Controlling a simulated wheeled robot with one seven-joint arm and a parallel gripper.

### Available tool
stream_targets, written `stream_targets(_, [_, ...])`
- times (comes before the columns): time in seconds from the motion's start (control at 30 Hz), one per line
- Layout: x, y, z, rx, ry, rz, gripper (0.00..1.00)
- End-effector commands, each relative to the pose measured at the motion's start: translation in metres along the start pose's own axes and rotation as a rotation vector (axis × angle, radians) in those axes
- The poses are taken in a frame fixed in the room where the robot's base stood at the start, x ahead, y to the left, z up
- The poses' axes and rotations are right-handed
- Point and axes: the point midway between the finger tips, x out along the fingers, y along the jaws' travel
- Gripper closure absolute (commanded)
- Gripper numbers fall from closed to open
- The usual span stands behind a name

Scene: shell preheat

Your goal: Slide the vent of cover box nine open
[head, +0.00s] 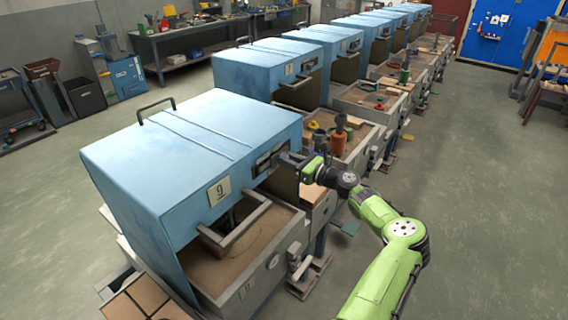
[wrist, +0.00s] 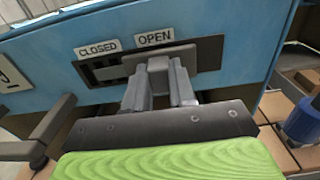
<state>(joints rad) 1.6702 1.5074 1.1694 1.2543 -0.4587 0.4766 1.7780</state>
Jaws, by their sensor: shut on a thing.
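Cover box nine (head: 165,165) is the nearest blue cover, with a "9" plate (head: 220,191) on its front. Its vent (head: 265,163) is a dark slot at the front's right; the wrist view shows the vent (wrist: 210,53) below CLOSED (wrist: 97,48) and OPEN (wrist: 154,38) labels. The grey slider plate (wrist: 185,54) sits mostly under OPEN, with dark grille openings exposed to its left, under CLOSED. My gripper (wrist: 159,72) is shut on the slider's tab, and the fingers hide much of it. In the head view my gripper (head: 284,160) reaches the vent from the right.
A grey bar handle (head: 236,226) juts from the cover's front above an open sand tray (head: 215,270). More blue covers (head: 265,68) run in a row behind, beside trays holding an orange part (head: 319,142). The floor at right is clear.

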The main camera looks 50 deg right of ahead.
Motion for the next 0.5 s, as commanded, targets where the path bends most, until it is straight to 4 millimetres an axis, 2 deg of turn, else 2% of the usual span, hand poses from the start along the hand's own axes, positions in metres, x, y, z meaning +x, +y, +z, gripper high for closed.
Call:
stream_targets(0.27, [-0.001, -0.0032, 0.0028, -0.005, -0.004, -0.009, 1.0])
stream_targets(0.3, [-0.0011, -0.0033, 0.0029, -0.005, -0.004, -0.01, 0.69])
stream_targets(0.43, [-0.001, -0.0029, 0.0024, -0.004, -0.004, -0.009, 0.49])
stream_targets(0.5, [-0.0009, -0.0026, 0.002, -0.004, -0.003, -0.008, 0.49])
